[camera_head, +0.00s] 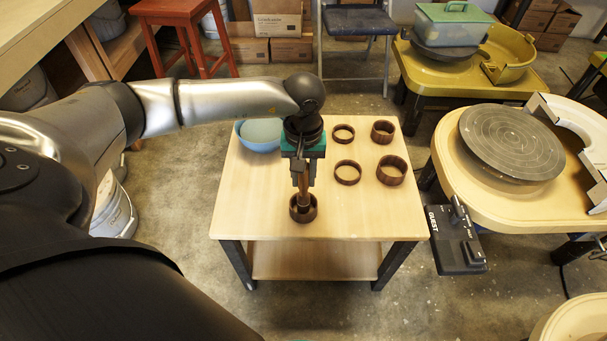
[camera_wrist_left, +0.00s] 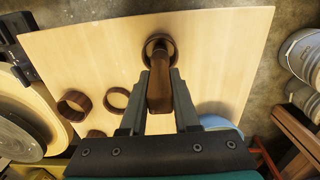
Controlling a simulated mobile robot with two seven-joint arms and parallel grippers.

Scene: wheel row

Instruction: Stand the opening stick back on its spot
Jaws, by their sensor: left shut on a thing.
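The opening stick (camera_head: 302,182) is a brown wooden rod, held roughly upright in my left gripper (camera_head: 301,176). Its lower end shows within the opening of a dark wooden ring-shaped holder (camera_head: 303,214) near the table's front edge. I cannot tell whether the stick rests on the bottom or hangs just above it. In the left wrist view the stick (camera_wrist_left: 160,88) lies between both fingers of the left gripper (camera_wrist_left: 160,76), its far end over the holder (camera_wrist_left: 158,38). My right gripper is not in view.
The wooden table (camera_head: 240,205) also bears several dark rings, including a thin one (camera_head: 347,172) and a thick one (camera_head: 391,170), right of the gripper. A blue bowl (camera_head: 259,134) sits behind left. A pottery wheel (camera_head: 511,142) stands to the right. The table's front right is clear.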

